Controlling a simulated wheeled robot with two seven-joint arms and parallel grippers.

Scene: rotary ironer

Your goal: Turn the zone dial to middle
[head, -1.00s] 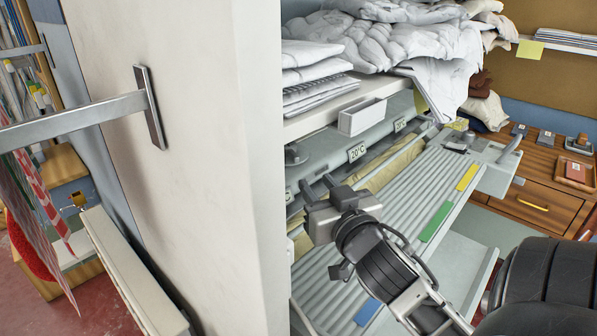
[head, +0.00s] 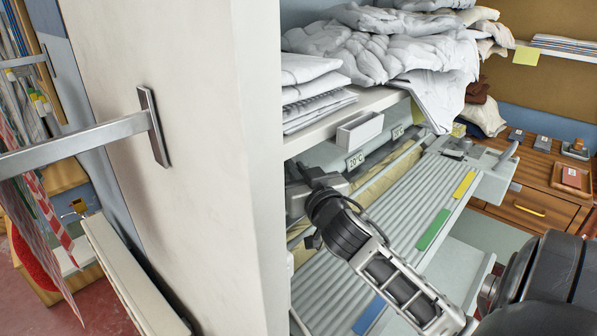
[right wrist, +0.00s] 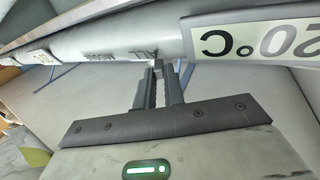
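The ironer (head: 385,225) stands beyond the pale panel, with a grey ribbed surface. My right gripper (head: 304,186) is at its rear left, by the grey housing below the shelf. In the right wrist view, the two fingers (right wrist: 160,84) point at a grey bar marked ALL (right wrist: 143,52) and MIDDLE (right wrist: 98,57), upside down. A narrow gap shows between them, with a small pale piece at the tips. I cannot tell whether they grip it. The zone dial is not clearly visible; my gripper covers that spot in the head view. My left gripper is not in view.
A tall pale panel (head: 190,220) with a metal bar (head: 80,143) stands close on the left. A shelf (head: 345,112) with folded linen and a small white tray (head: 360,130) overhangs the ironer. A 20°C label (head: 355,161) sits right of my gripper.

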